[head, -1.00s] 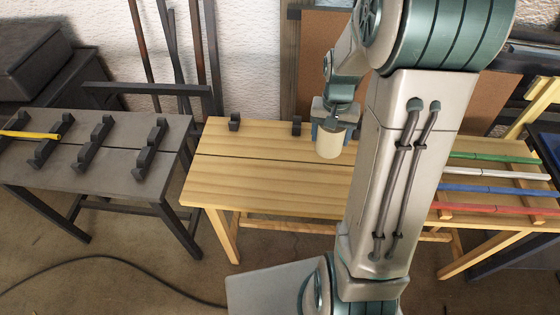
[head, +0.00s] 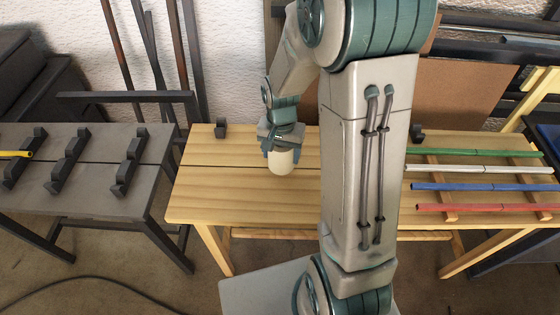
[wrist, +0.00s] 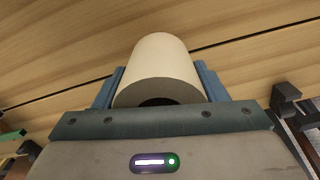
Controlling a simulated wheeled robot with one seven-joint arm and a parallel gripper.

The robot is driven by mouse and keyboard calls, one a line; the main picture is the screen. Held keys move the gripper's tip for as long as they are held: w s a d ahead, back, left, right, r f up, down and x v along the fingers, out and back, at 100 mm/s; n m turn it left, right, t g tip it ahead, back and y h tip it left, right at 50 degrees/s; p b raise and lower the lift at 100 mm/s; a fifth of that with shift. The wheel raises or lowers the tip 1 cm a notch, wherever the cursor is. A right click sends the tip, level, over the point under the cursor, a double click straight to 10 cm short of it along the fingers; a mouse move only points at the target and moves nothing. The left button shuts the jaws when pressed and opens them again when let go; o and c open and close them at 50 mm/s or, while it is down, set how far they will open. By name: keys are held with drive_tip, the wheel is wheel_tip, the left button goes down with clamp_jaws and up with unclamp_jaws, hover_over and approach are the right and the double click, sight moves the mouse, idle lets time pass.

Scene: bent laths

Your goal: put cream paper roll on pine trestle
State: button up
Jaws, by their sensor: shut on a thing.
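The cream paper roll (head: 281,163) is a short pale cylinder, hanging nearly upright below my gripper (head: 281,148). My gripper is shut on it, with a finger on each side. In the wrist view the roll (wrist: 158,62) sits between the blue-grey fingers (wrist: 158,88), its near end showing a dark hole. The pine trestle (head: 225,185) is a light wooden table with a dark slit along its top. The roll is over its left half; I cannot tell whether its lower end touches the top. My arm hides the middle of the trestle.
Green, white, blue and red laths (head: 480,187) lie across wooden bearers at the right. A dark trestle (head: 90,185) with black notched blocks and a yellow lath stands at left. A black block (head: 221,130) is at the pine top's back edge. The front left top is clear.

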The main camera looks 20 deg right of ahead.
sight(280, 162)
drive_tip(key=shift+a+f, duration=0.15)
drive_tip(key=shift+f, duration=1.95)
drive_tip(key=shift+f+b, duration=0.2)
drive_tip(key=shift+b, duration=0.1)
drive_tip(key=o, duration=1)
drive_tip(key=shift+o, duration=0.2)
drive_tip(key=shift+r, duration=0.1)
wheel_tip(280, 162, up, 12)
drive_tip(key=shift+r+p, duration=0.1)
drive_tip(key=shift+p, duration=0.6)
drive_tip(key=s+r+n+t, duration=0.2)
drive_tip(key=s+r+n, duration=0.4)
drive_tip(key=s, duration=0.8)
wheel_tip(280, 162, up, 3)
drive_tip(key=shift+f+t, duration=0.2)
drive_tip(key=shift+t, duration=0.1)
